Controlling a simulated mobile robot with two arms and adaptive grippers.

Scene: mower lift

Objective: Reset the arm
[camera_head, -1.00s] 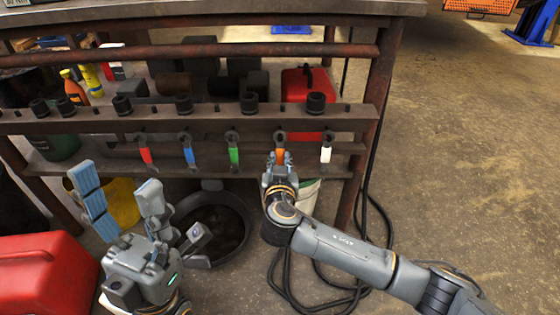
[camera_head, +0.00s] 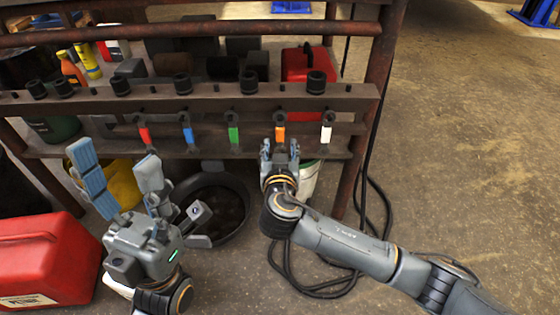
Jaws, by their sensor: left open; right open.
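My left gripper (camera_head: 118,182) is open and empty at the lower left, its fingers pointing up in front of the yellow container and the black pan. My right gripper (camera_head: 280,150) is open, with its fingertips just below the orange-marked tool (camera_head: 280,133) hanging on the rack. Whether the fingertips touch that tool cannot be told. My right arm (camera_head: 345,245) reaches in from the lower right. The other hanging tools carry red (camera_head: 145,134), blue (camera_head: 190,135), green (camera_head: 234,134) and white (camera_head: 326,134) marks.
The metal rack (camera_head: 365,100) holds several black sockets along its rail. A red canister (camera_head: 45,260) stands at the left and a red box (camera_head: 308,66) sits behind the rail. A black pan (camera_head: 235,185) and a cable (camera_head: 300,290) lie on the floor.

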